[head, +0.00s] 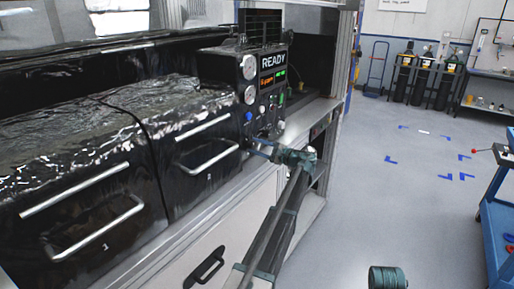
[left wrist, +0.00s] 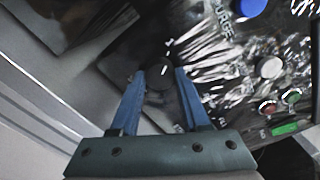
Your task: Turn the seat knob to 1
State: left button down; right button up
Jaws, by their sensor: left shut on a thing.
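The seat knob (left wrist: 158,75) is a dark round knob with a short white mark on its face, low on the black control panel (head: 264,84). My left gripper (left wrist: 160,78) has its two blue fingers on either side of the knob and is shut on it. In the head view the left gripper (head: 252,149) reaches the lower edge of the panel, and the knob is mostly hidden there. I cannot read the numbers around the knob. My right gripper does not show.
Black drawers with metal handles (head: 208,155) stand left of the panel. A blue cart (head: 497,215) is at far right; the floor between is clear.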

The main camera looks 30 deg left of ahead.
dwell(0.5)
pick_arm(q)
jog(key=shift+c, duration=1.9)
grip_release()
jog(key=s+d, duration=0.1)
jog(key=d, duration=1.2)
jog(key=shift+d, duration=0.4)
jog(key=s+d+f+n+h, duration=0.1)
jog(key=s+d+f+h, duration=0.4)
jog(key=s+d, duration=0.5)
jog(key=s+d+f+n+g+h+p, duration=0.1)
jog(key=s+d+f+h, duration=0.5)
jog(key=s, duration=0.9)
jog(key=s+d+f+n+h+p, duration=0.1)
jog(key=s+d+f+h, duration=0.4)
jog(key=s+d+f, duration=0.3)
jog(key=s+d, duration=0.4)
jog(key=d, duration=0.2)
jog(key=shift+s+f+g+h, duration=0.15)
jog(key=shift+f+g+h, duration=0.25)
